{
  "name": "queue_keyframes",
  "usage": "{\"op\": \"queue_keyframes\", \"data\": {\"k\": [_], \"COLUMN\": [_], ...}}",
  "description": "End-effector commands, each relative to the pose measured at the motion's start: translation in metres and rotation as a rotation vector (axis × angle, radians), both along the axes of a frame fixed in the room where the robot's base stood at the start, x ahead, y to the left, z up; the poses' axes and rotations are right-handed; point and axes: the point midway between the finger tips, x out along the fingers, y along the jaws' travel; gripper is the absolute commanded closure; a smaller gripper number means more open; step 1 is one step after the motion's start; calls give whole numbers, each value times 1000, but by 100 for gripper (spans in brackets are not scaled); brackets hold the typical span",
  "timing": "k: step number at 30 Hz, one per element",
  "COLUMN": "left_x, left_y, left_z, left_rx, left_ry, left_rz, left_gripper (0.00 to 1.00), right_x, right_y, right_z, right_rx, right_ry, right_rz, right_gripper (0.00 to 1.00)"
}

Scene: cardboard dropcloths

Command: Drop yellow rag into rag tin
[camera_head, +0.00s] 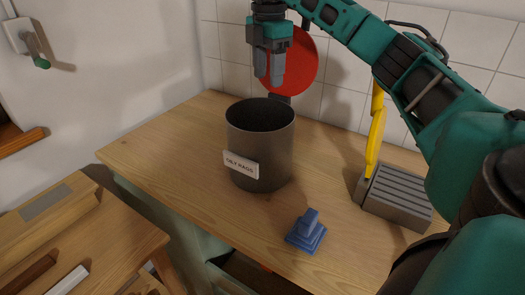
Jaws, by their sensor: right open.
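The rag tin (255,140), a dark grey cylinder with a white label reading "OILY RAGS", stands upright on the wooden worktop. Its visible interior is dark, and its bottom is hidden. My right gripper (270,78) points down above the tin's mouth in the picture, open, with nothing seen between its fingers. I see no yellow rag; whether one lies inside the tin I cannot tell. My left gripper is out of view.
A blue object (307,233) with a raised grip lies right of the tin, near the front edge. A slotted grey block (396,197) stands at right, a thin yellow upright thing (374,145) beside it. A red disc (303,62) is behind my gripper. A wooden bench (110,235) is lower left.

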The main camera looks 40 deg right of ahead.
Motion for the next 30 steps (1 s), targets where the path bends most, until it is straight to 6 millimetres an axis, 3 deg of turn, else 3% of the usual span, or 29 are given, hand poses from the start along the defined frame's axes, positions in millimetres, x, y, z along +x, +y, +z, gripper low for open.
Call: {"op": "queue_keyframes", "data": {"k": [21,30], "left_x": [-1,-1], "left_y": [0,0], "left_z": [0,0], "left_rx": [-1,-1], "left_ry": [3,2], "left_rz": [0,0], "left_gripper": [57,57], "right_x": [0,0], "right_y": [-1,0], "right_z": [92,112], "right_rx": [0,0], "right_ry": [-4,0], "right_rz": [-2,0], "right_gripper": [47,47]}}
